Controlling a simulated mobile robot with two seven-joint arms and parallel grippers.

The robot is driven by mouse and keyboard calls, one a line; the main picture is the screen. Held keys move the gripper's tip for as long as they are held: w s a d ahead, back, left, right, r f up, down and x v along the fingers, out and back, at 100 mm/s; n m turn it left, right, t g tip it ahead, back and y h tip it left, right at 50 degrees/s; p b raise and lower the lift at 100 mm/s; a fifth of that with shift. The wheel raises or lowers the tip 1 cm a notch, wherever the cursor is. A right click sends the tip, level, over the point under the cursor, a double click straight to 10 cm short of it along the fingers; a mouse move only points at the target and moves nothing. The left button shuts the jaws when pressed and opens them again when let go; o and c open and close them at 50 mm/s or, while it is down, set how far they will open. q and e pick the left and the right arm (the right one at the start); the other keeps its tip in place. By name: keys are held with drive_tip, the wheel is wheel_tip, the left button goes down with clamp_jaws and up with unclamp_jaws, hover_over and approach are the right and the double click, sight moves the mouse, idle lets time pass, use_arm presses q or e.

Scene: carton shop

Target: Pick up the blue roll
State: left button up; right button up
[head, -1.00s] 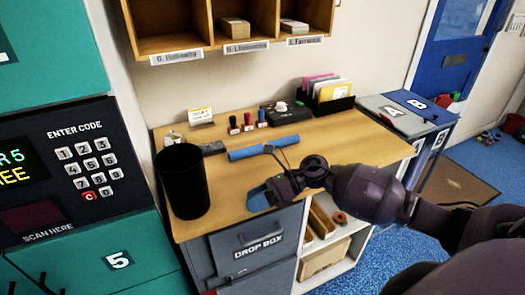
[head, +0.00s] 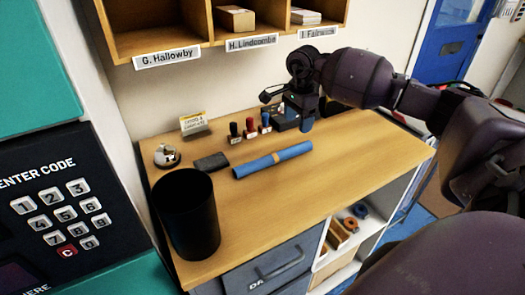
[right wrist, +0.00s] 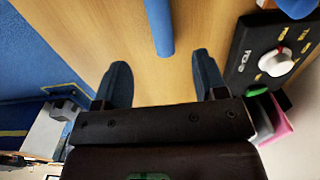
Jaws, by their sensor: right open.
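My right gripper (head: 300,122) is above the back right of the desk, beyond the roll's right end. In the right wrist view my right gripper (right wrist: 162,72) has its two fingers wide apart, with only bare desk between them. My left gripper is not in view.
A black bin (head: 188,215) stands at the desk's left front. Stamps (head: 251,128), a dark pad (head: 211,162), a bell (head: 166,155) and a card stand (head: 194,124) line the back. A black device with a white knob (right wrist: 276,62) is close beside the right gripper. Pigeonholes (head: 220,45) hang above.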

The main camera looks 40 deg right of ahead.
sight(295, 146)
drive_tip(key=shift+w+f, duration=0.15)
drive_tip(key=shift+f, duration=0.3)
drive_tip(key=f, duration=0.4)
drive_tip(key=shift+s+f, duration=0.2)
drive_tip(key=shift+s, duration=0.05)
drive_tip(key=shift+f, duration=0.55)
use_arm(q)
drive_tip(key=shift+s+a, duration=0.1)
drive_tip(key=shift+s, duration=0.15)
use_arm(e)
drive_tip(key=shift+f, duration=2.1)
drive_tip(key=shift+w, duration=0.1)
drive_tip(key=c, duration=0.9)
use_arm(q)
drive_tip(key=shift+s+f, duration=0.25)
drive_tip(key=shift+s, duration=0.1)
use_arm(e)
drive_tip(key=shift+c, duration=0.6)
